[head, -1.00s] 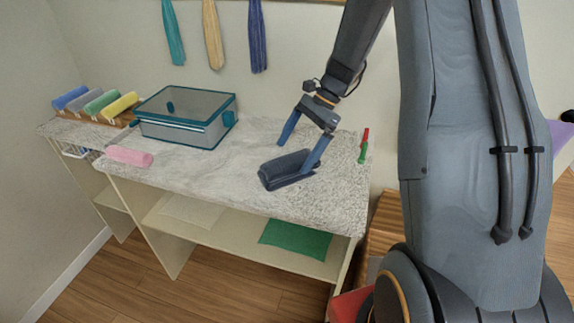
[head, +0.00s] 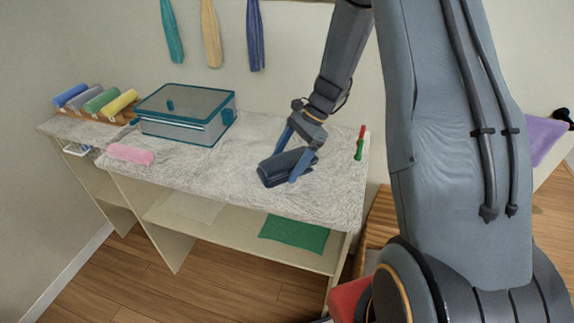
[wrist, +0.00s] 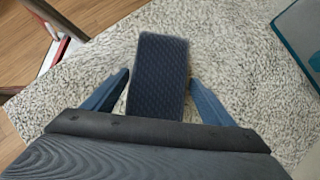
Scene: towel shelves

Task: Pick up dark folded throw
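The dark folded throw (head: 284,166) lies on the speckled stone counter top (head: 215,172), toward its right part. My gripper (head: 284,160) is down over the throw, with one blue finger on the near side and the other on the far side. In the wrist view the throw (wrist: 159,78) lies between the two fingers of my gripper (wrist: 158,78). The fingers are spread, with a gap visible on both sides of the throw, the left one narrower.
A teal-framed clear box (head: 185,115) stands behind left. A pink roll (head: 130,154) lies at the front left. Several rolled towels (head: 96,101) sit in a rack at far left. A green cloth (head: 293,233) lies on the shelf below.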

